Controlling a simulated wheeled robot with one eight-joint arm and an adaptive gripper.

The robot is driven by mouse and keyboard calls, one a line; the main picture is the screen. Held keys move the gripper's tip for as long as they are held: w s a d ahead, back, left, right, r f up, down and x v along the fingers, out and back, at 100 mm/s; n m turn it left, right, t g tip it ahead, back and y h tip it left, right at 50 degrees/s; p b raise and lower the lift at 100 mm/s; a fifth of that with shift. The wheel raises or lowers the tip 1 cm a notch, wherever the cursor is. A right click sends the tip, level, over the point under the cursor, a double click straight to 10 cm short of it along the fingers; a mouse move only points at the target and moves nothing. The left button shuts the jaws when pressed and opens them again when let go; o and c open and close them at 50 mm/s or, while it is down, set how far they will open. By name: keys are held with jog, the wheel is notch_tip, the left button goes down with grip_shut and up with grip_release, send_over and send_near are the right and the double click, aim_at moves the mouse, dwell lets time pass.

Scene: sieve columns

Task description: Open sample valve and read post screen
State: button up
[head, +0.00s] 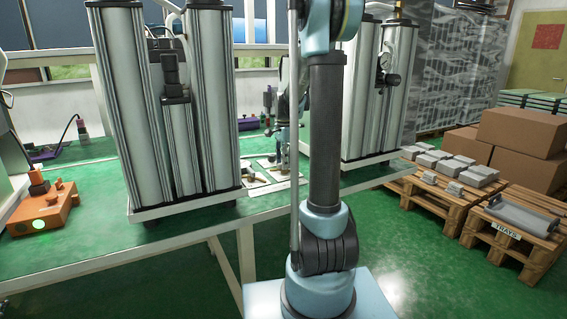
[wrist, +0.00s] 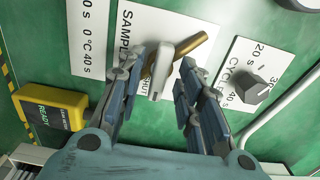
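In the wrist view, the sample valve (wrist: 160,72) has a grey lever and a brass-coloured stem, on a white plate marked SAMPLE (wrist: 137,30). The word SHUT shows beside the lever's lower end. My gripper (wrist: 164,72) is open, with one finger on each side of the lever. The left finger is close to the lever; I cannot tell whether it touches. A gap shows on the right. A yellow box (wrist: 47,108) at left has a dark screen with READY in green. In the head view my arm hides most of the gripper's area.
A grey knob (wrist: 249,88) on a plate marked CYCLE is close to the right finger. In the head view, silver columns (head: 160,100) stand on the green bench (head: 95,225). An orange device (head: 42,212) with a green light sits at left. Loaded pallets (head: 440,200) stand at right.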

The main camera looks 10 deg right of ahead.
grip_shut()
jog(key=shift+a, duration=0.2)
jog(key=shift+d, duration=0.15)
